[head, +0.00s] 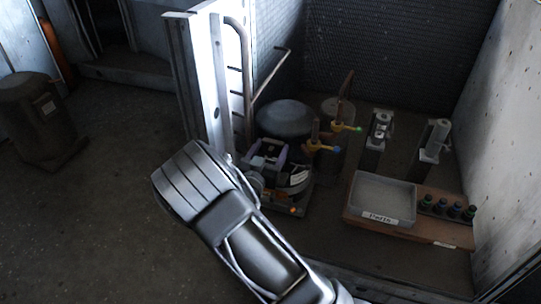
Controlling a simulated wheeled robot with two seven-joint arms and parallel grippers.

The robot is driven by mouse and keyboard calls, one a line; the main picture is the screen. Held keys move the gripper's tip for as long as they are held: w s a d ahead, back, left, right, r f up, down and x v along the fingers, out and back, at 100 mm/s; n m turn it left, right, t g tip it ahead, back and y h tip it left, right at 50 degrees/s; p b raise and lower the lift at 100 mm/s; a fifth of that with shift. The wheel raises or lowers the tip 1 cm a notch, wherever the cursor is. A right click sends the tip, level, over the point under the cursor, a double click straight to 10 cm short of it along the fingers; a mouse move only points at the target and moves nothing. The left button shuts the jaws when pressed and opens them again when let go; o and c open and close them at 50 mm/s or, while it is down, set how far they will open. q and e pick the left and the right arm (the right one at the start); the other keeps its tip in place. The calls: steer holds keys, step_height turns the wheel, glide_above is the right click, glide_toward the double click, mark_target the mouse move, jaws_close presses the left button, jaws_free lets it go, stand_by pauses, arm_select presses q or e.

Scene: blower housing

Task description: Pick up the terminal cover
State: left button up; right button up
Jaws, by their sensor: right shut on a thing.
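My right arm comes in from the bottom, and its gripper (268,160) is at the blower housing, left of the centre of the work area. Its pale fingers are shut on a small dark part, which I take to be the terminal cover (270,149). The cover is small, dark and mostly hidden between the fingers. I cannot tell whether it is clear of the machine below. The blower unit (298,180) stands under and beside the gripper, partly hidden by my wrist. My left gripper is not in view.
A grey tray (408,195) with a paper label sits on a brown board (437,240), beside several dark bottle-like items with coloured tops. Two grey stands (371,155) (428,155) are behind it. A white metal post (195,85) rises close left of the gripper. A concrete wall bounds the right.

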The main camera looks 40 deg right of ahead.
mark_target(270, 150)
step_height(270, 150, up, 12)
steer(key=p, duration=0.4)
steer(key=shift+f, duration=0.25)
steer(key=shift+a, duration=0.1)
